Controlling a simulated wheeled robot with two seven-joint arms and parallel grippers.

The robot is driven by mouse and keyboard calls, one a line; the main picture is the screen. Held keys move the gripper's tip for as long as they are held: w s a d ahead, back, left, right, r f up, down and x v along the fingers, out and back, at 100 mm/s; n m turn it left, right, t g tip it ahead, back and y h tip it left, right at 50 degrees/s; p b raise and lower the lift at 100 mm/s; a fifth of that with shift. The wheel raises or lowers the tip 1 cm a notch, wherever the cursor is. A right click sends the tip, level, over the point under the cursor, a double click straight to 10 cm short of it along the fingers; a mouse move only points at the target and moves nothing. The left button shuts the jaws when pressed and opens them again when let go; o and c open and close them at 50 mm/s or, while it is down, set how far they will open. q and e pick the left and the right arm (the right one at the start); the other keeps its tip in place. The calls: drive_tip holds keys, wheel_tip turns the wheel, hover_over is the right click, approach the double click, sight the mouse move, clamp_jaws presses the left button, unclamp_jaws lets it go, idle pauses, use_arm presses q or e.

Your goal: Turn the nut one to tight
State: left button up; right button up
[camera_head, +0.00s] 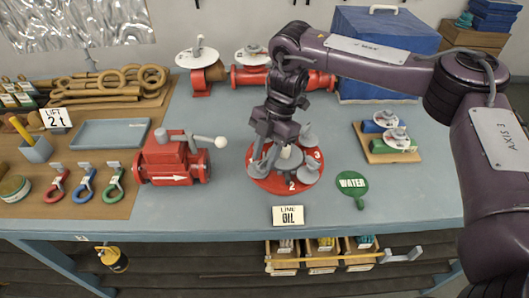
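A round red plate (271,184) lies on the bench, with the figures 2 and 3 showing on its front and right. Grey parts stand on it: a front-right one (306,171), a back-right one (308,137) and a pale round centre (289,158). At the plate's left is another grey part (258,169), partly hidden by my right gripper (266,158). No figure 1 is visible. My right gripper points down over the plate's left side, with its fingers low by that left part. Whether they are closed on it cannot be told. My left gripper is not in view.
A red valve body (172,160) stands to the left. A wooden block with valves (385,151) is at right, a blue box (380,35) behind. Bench between is clear.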

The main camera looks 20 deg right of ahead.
drive_tip(key=shift+s+a+f, duration=0.1)
drive_tip(key=shift+a+f, duration=0.05)
drive_tip(key=shift+c, duration=0.3)
clamp_jaws()
